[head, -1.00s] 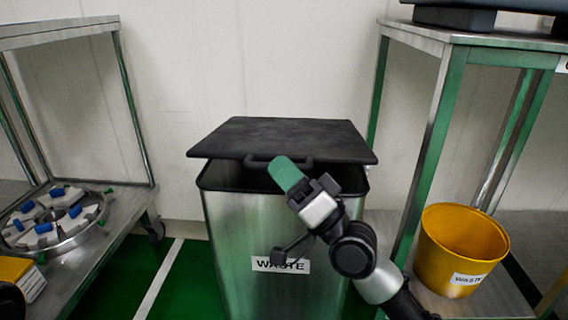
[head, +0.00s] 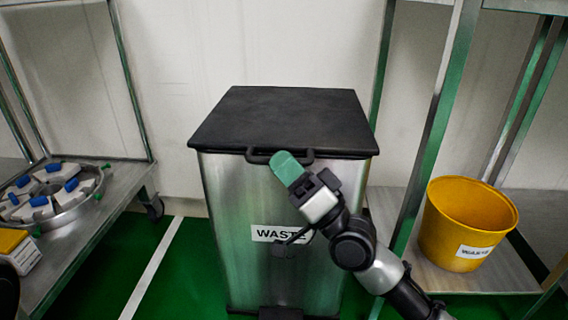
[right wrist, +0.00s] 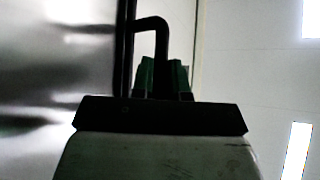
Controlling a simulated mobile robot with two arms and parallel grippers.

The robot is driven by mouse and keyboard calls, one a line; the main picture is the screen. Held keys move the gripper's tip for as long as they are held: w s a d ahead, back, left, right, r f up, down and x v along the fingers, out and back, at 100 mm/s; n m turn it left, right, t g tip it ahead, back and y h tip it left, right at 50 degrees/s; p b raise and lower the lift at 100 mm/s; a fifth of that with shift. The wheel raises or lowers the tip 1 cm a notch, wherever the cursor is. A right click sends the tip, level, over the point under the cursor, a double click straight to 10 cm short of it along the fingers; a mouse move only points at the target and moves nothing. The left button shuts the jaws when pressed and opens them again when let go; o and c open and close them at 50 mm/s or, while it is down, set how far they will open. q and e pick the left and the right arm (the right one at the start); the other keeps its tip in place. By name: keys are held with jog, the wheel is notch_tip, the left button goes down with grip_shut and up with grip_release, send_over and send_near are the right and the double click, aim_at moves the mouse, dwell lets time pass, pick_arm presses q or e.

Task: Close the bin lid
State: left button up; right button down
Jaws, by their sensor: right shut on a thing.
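The waste bin (head: 250,205) is a tall brushed-metal box with a WASTE label on its front. Its black lid (head: 285,118) lies down over the top, with no clear gap at the front edge in the head view. The lid's black handle (head: 262,155) sticks out at the front. My right gripper (head: 287,166), with green fingertips, is shut on the handle. In the right wrist view the handle (right wrist: 150,24) runs into the green fingers (right wrist: 163,76). The grip point itself is partly hidden. My left gripper is not in view.
A steel table with a round tray (head: 50,195) stands at the left. At the right a shelf frame (head: 435,130) holds a yellow bucket (head: 465,225) on its lower level. Green floor (head: 180,275) is clear between the left table and the bin.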

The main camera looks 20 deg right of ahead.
jog(key=c, duration=1.4)
grip_release()
jog(key=shift+w+f, duration=0.2)
jog(key=shift+f, duration=0.3)
jog(key=shift+o, duration=1.4)
jog(key=shift+d, duration=0.1)
jog(key=shift+r, duration=0.15)
jog(key=shift+s, duration=0.1)
jog(key=v, duration=1)
jog(key=shift+s+d+p, duration=0.15)
jog(key=shift+s+p, duration=0.2)
jog(key=shift+p, duration=0.1)
